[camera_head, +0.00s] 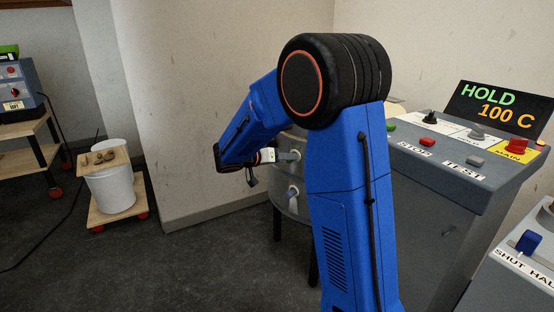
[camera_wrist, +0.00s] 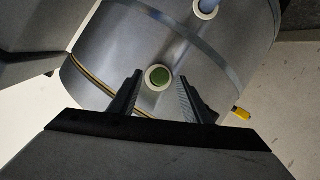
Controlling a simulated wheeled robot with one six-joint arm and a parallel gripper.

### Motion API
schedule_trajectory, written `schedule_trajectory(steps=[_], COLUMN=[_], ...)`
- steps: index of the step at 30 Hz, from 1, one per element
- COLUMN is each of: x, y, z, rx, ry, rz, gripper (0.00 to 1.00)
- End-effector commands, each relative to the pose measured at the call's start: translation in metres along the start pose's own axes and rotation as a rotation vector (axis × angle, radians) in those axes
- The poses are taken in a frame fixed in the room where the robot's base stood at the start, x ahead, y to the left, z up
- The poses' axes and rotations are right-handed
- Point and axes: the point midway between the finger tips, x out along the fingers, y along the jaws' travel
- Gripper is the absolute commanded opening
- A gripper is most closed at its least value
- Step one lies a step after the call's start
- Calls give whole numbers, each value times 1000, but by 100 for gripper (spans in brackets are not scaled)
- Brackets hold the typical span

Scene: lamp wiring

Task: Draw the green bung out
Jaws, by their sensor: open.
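The green bung (camera_wrist: 161,76) sits in a pale round collar (camera_wrist: 149,84) on the side of a grey metal drum (camera_wrist: 130,50) in the wrist view. My gripper (camera_wrist: 160,79) is open, with one dark finger on each side of the collar. The fingers appear apart from the bung, and I cannot tell how far short of it the tips are. In the head view the drum (camera_head: 293,207) is partly hidden behind my blue arm, and I cannot make out the green bung there.
A second collar with a blue-grey plug (camera_wrist: 206,8) is farther up the drum. A yellow piece (camera_wrist: 241,113) shows at the drum's edge. A grey control console (camera_head: 440,165) stands right of my arm. A white bucket (camera_head: 112,188) stands at the left, with open floor between.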

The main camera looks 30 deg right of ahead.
Motion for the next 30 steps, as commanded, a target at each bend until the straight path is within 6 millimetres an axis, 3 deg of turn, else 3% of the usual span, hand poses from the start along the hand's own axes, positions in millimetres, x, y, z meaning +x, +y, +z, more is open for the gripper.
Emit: schedule_trajectory(steps=[6,14,15,20,21,22,23,25,30], x=[13,14,13,13,13,13,13,13,13], y=[0,0,0,0,0,0,0,0,0], z=[0,0,0,0,0,0,0,0,0], rx=[1,1,1,1,1,1,1,1,1], ry=[-1,-1,-1,-1,0,0,-1,0,0], rz=[0,-1,-1,-1,-1,0,0,0,0], gripper=[44,44,42,3,0,0,14,0,0])
